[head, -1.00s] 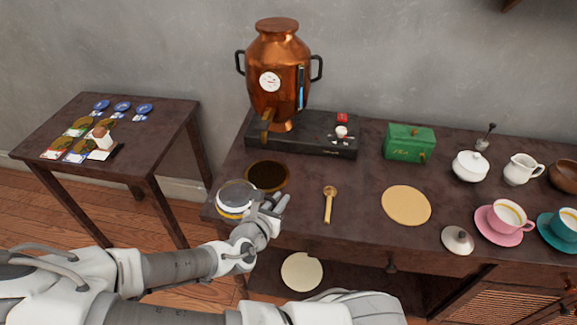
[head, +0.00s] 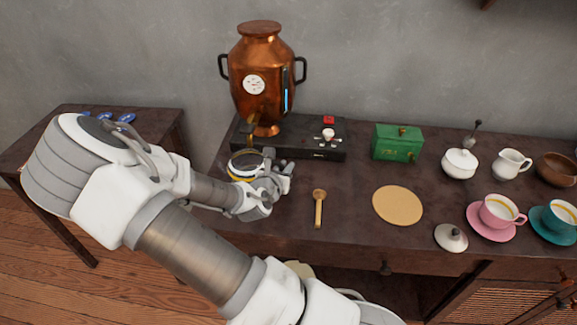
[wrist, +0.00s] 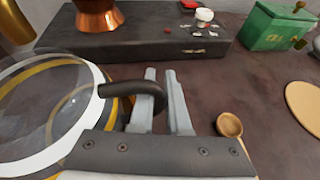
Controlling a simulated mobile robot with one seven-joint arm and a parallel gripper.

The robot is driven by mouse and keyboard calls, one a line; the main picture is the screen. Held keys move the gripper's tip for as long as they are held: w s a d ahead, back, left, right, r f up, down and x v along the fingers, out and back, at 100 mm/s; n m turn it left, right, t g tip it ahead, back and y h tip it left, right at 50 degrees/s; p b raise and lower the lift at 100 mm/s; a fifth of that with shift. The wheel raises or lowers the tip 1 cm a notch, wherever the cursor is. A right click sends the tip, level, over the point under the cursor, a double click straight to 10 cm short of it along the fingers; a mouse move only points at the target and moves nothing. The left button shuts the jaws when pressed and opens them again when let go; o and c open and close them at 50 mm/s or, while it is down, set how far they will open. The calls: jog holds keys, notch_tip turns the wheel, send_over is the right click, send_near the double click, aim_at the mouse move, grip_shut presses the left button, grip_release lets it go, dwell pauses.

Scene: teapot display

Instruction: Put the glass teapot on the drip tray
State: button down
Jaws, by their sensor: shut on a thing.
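The glass teapot (head: 243,164) is clear, with a pale rim, a yellow band and a dark handle. It is at the left end of the long table, in front of the urn. In the wrist view the teapot (wrist: 45,105) fills the left side, and its dark handle meets my fingers. My gripper (head: 280,169) is shut on this handle; its fingers also show in the wrist view (wrist: 161,76). The dark round drip tray is hidden behind the teapot and my arm. I cannot tell whether the teapot touches it.
The copper urn (head: 262,80) on its black base (head: 310,143) stands close behind. A wooden spoon (head: 318,207) lies right of my gripper.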

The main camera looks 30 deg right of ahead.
jog(key=shift+w+d, duration=0.95)
jog(key=shift+d, duration=0.05)
jog(key=shift+f+b, duration=0.6)
jog(key=shift+f, duration=0.1)
jog(key=shift+a, duration=0.1)
jog(key=shift+s+f, duration=0.1)
jog(key=shift+f, duration=0.05)
jog(key=c, duration=0.9)
grip_release()
jog(key=shift+f, duration=0.1)
